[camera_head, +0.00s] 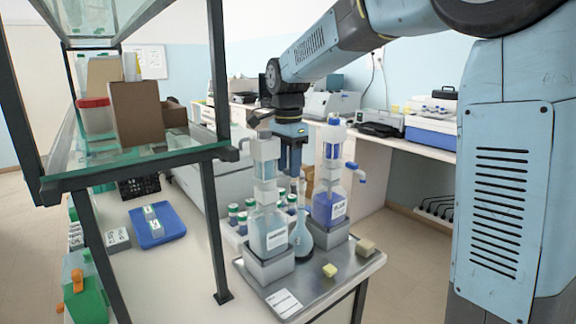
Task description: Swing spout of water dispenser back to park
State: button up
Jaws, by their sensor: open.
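Two bottle-top dispensers stand at the counter's front end. The left one (268,230) holds pale blue liquid, has a white and grey pump head, and sits in a grey box-shaped base. A light spout (243,143) shows at the left of its head. The right one (330,208) holds deeper blue liquid, and its blue-tipped spout (357,172) points right. The labels are too small to read surely, so I cannot tell for certain which is water. My gripper (291,174) points down, open, just behind and between the two pump heads. Its fingertips are partly hidden; contact with a spout cannot be told.
A metal tray (318,282) carries the dispensers, a flask (301,236) and yellowish blocks (330,270). Capped bottles (238,216) stand behind the left dispenser. A glass shelf (135,161) with a dark frame stands close at left.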

jog(key=shift+f, duration=0.25)
jog(key=shift+c, duration=0.4)
grip_shut()
